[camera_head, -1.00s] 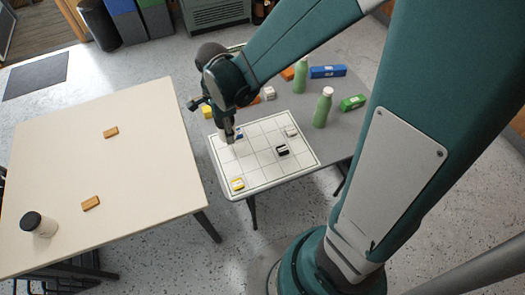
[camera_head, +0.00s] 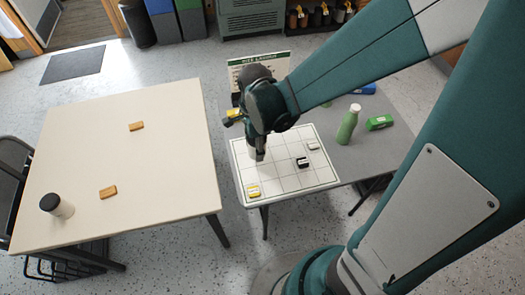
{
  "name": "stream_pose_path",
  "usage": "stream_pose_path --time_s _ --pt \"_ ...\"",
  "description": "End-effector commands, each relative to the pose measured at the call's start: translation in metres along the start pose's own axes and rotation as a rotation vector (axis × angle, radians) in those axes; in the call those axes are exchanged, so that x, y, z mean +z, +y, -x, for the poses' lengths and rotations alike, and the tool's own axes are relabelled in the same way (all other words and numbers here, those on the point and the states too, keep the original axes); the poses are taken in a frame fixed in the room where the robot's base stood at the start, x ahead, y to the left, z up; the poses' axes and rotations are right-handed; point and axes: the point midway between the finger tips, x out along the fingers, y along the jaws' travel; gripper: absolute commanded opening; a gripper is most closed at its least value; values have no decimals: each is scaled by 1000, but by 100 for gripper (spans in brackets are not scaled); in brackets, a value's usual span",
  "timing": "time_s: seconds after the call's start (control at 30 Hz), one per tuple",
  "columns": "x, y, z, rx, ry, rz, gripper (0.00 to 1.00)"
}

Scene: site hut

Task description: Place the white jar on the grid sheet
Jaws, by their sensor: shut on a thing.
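The grid sheet (camera_head: 286,184) lies on the grey table, right of the cream one. My gripper (camera_head: 258,157) points down over the back left part of the sheet. It is shut on a small pale thing, mostly hidden by the fingers; I cannot tell what it is or whether it touches the sheet. A yellow-and-white block (camera_head: 253,191), a black-and-white block (camera_head: 303,162) and a small whitish block (camera_head: 313,146) lie on the sheet.
A green bottle (camera_head: 348,126) and a green box (camera_head: 379,123) stand right of the sheet. A lettered sign (camera_head: 258,62) is behind my gripper. Two tan blocks (camera_head: 136,126) (camera_head: 108,192) lie on the cream table, which is otherwise mostly clear. A floor gap separates the tables.

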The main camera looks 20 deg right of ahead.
Motion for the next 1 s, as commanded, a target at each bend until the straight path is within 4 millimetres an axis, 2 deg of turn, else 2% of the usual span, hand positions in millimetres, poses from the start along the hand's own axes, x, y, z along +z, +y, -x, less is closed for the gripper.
stream_pose_path --time_s 0.2,0.33,0.83,1.0 --pt "0 0 -28 0 0 0 20" --pt "0 -1 -40 0 0 0 20" --pt "0 0 -45 0 0 0 20" --pt "0 -1 -56 0 0 0 20"
